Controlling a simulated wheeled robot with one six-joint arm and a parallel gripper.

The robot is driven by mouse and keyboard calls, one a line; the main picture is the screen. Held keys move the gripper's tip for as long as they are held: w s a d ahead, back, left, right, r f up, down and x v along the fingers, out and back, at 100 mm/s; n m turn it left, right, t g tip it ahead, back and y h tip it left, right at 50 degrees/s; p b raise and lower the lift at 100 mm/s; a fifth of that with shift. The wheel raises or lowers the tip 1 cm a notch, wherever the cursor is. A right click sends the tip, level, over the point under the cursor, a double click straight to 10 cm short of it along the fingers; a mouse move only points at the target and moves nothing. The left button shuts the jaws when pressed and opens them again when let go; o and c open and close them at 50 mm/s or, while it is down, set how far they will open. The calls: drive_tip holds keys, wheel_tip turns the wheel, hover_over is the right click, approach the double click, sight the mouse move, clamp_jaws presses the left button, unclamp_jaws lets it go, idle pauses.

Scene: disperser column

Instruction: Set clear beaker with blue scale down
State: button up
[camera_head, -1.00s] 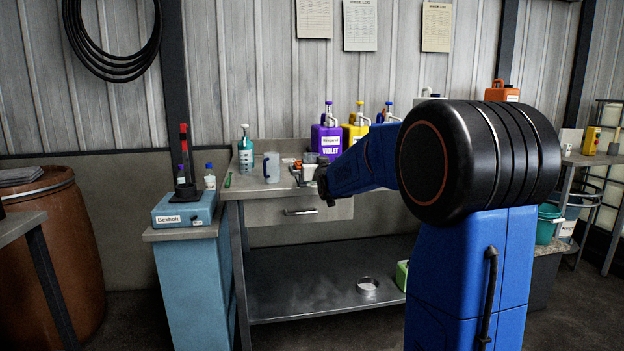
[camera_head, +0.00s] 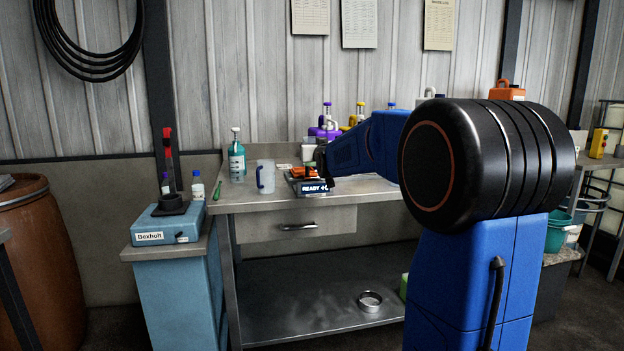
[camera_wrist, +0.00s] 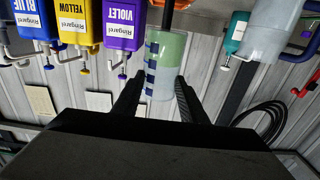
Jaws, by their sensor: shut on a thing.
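The clear beaker with blue scale (camera_wrist: 163,55) is between the fingers of my gripper (camera_wrist: 158,82) in the wrist view, which looks upside down. Its blue marks run along its left side in that view, and part of it looks green. A pale cup-like shape (camera_head: 308,152) beside the gripper looks like the held beaker. Its base is hard to make out there.
A clear jug with a blue handle (camera_head: 265,176) and a teal pump bottle (camera_head: 236,158) stand left on the bench. Violet (camera_wrist: 122,22), yellow (camera_wrist: 78,22) and blue (camera_wrist: 33,18) jugs are at the back. An orange item (camera_head: 303,172) lies near the display.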

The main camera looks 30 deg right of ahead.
drive_tip(key=shift+f, duration=3.95)
drive_tip(key=shift+f, duration=0.15)
drive_tip(key=o, duration=1.1)
drive_tip(key=v, duration=1.2)
drive_tip(key=shift+s+r, duration=0.1)
drive_tip(key=shift+r, duration=0.1)
drive_tip(key=shift+a, duration=0.1)
